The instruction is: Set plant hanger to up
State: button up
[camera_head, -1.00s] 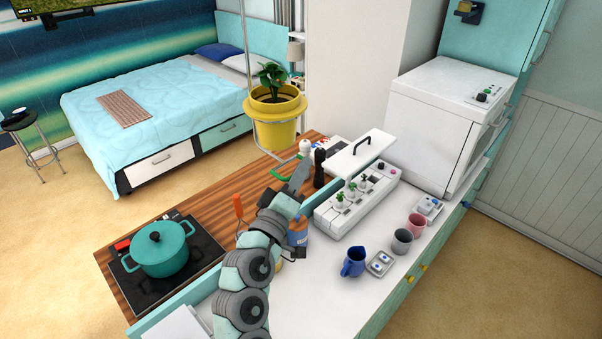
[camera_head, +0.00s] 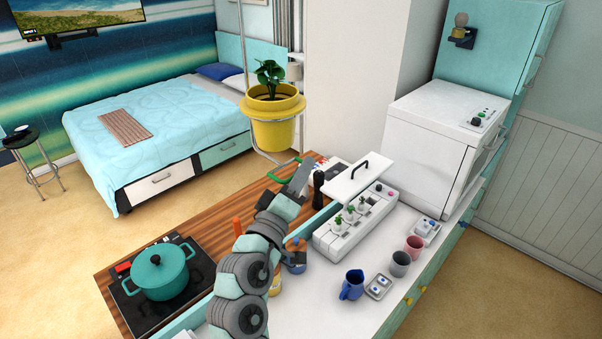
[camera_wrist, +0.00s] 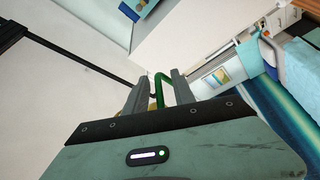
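The plant hanger is a metal frame that holds a yellow pot (camera_head: 273,132) with a leafy plant, hanging above the far end of the counter in the head view. Its green handle (camera_head: 286,172) is below the pot, at my gripper (camera_head: 299,178). In the wrist view the green handle (camera_wrist: 159,92) lies between the two fingers of my gripper (camera_wrist: 158,76). A finger stands on each side of it. The fingers look apart around the bar, but I cannot tell whether they press on it. The arm partly hides the gripper in the head view.
A black grinder (camera_head: 319,188) and a white planter box (camera_head: 355,228) stand close to the gripper. A teal pot (camera_head: 160,272) sits on the hob. Mugs, a blue jug (camera_head: 352,285) and a white oven-like appliance (camera_head: 445,140) are to the right. Open room lies above the counter.

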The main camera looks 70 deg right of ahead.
jog(key=b+v, duration=0.3)
jog(key=v, duration=0.7)
jog(key=shift+a, duration=0.4)
jog(key=shift+f, duration=0.1)
